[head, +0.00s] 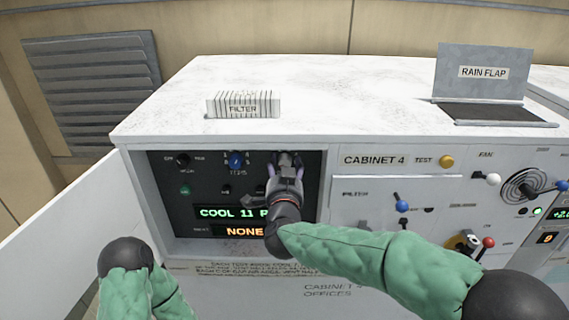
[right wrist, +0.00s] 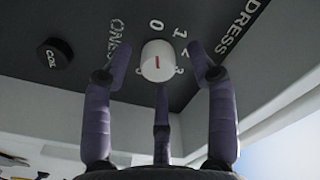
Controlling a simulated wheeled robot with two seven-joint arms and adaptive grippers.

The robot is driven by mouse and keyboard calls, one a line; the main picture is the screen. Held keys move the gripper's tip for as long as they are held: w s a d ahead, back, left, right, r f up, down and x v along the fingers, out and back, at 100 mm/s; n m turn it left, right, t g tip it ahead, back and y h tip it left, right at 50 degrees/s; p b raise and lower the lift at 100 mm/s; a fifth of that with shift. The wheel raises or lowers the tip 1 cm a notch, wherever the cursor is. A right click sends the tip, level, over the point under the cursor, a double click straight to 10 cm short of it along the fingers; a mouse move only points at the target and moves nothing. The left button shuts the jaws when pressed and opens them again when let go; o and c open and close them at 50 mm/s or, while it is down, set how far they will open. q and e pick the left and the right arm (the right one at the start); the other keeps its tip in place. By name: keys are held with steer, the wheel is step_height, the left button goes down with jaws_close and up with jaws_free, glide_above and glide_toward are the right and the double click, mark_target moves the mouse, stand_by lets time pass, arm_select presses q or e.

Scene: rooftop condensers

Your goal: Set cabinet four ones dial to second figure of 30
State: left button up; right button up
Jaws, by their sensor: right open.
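The white ones dial (right wrist: 158,64) with a red mark is on the dark panel of cabinet 4, beside the word ONES and a ring of figures. 0, 1, 2 and 3 show; others are hidden. I cannot tell which figure the mark points at. My right gripper (right wrist: 163,72) is open, with fingers on both sides of the dial and a third below it; I cannot tell whether they touch it. My left gripper is not in view.
A blue knob (head: 235,160) and a green button (head: 185,190) are on the panel. The display (head: 228,212) reads COOL 11 and is partly hidden; below it shows NONE. A filter (head: 243,104) and rain flap (head: 483,75) are on top. Levers (head: 401,204) lie right.

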steer(key=s, duration=1.1)
steer(key=shift+s, duration=0.4)
steer(key=shift+r, duration=0.1)
